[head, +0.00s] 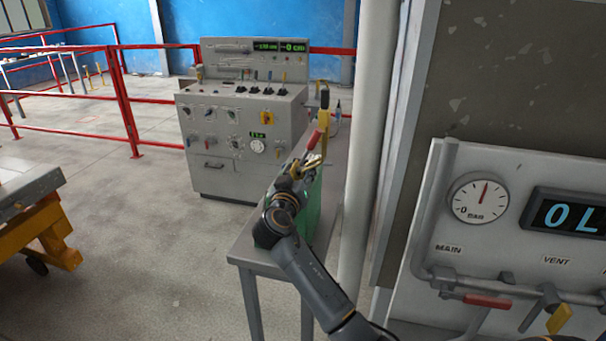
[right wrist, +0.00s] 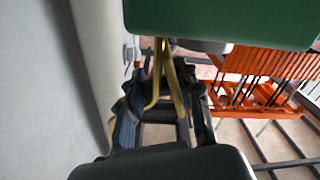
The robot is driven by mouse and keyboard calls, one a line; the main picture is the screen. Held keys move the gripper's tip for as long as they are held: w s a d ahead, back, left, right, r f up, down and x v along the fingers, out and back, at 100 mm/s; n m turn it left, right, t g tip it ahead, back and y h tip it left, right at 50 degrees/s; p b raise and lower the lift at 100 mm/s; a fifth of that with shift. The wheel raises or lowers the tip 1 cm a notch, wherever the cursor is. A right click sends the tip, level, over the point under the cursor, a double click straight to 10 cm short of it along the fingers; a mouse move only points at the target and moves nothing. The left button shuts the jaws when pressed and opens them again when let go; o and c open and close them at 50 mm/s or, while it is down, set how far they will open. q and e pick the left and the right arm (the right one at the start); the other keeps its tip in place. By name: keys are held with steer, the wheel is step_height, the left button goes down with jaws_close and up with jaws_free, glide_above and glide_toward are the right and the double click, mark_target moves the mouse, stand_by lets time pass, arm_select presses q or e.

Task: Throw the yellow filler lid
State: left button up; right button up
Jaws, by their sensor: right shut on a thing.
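In the right wrist view the yellow lid (right wrist: 164,76) looks like a forked strip running between my fingers. The wrist view shows the fingers of my right gripper (right wrist: 165,100) on both sides of the yellow strip. My left gripper is not in view.
A red-handled piece (head: 314,140) is close to my right gripper. A grey pole (head: 363,150) stands just right of the side table (head: 250,243). A grey control console (head: 240,140) stands behind. A gauge panel (head: 510,170) is at right.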

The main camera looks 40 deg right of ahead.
steer(key=shift+w+a+n, duration=0.15)
steer(key=shift+w+n, duration=0.05)
steer(key=shift+n, duration=0.65)
steer(key=shift+w+a+n, duration=0.15)
steer(key=shift+w+n, duration=0.05)
steer(key=shift+n, duration=0.6)
steer(key=shift+w+a+n, duration=0.15)
steer(key=shift+w+n, duration=0.05)
steer(key=shift+n, duration=0.65)
steer(key=o, duration=1)
steer(key=shift+s+a+f, duration=0.1)
steer(key=shift+s+a, duration=0.05)
steer(key=shift+a, duration=0.15)
steer(key=v, duration=1.1)
steer(key=shift+s+a, duration=0.1)
steer(key=shift+s, duration=0.1)
